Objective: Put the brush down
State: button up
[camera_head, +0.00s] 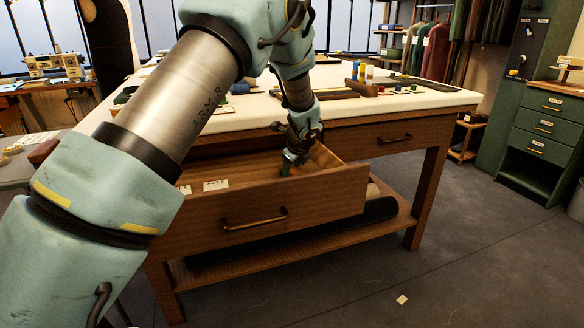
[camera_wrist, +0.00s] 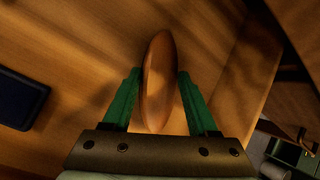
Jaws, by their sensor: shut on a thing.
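The brush shows in the wrist view as a long, rounded brown wooden body (camera_wrist: 158,85). My gripper (camera_wrist: 158,88) has its two green fingers closed on either side of it. Any bristles are hidden beneath the wood. In the head view my gripper (camera_head: 290,160) reaches down into an open wooden drawer (camera_head: 290,218) of the table. The brush cannot be made out in the head view. The wrist view shows the drawer's wooden floor (camera_wrist: 75,45) below the brush; I cannot tell whether the brush touches it.
A dark blue flat object (camera_wrist: 20,99) lies in the drawer left of the brush. The drawer's side wall (camera_wrist: 255,75) is close on the right. White labels (camera_head: 216,185) show at the drawer's front. The white tabletop (camera_head: 350,105) above carries spools and small items.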

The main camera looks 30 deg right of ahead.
jog(key=o, duration=1.3)
jog(key=v, duration=1.2)
jog(key=a+r+n+g+y+p, duration=0.1)
jog(key=a+r+n+p, duration=0.1)
jog(key=a+n, duration=0.65)
jog(key=a+r+n+g+y+p, duration=0.1)
jog(key=a+r+n+p, duration=0.2)
jog(key=a, duration=1.1)
jog(key=s+a+r+n+g+p, duration=0.1)
jog(key=s+a+n, duration=0.3)
jog(key=a+n, duration=0.2)
jog(key=s+a+r+n+g+p, duration=0.1)
jog(key=s+a+n+p, duration=0.1)
jog(key=s+a+n, duration=0.2)
jog(key=s+a+r+n+g+p, duration=0.1)
jog(key=s+a+n+p, duration=0.1)
jog(key=s+a+n, duration=0.3)
jog(key=shift+a+n+h, duration=0.4)
jog(key=shift+a+n, duration=1.55)
jog(key=shift+a, duration=0.75)
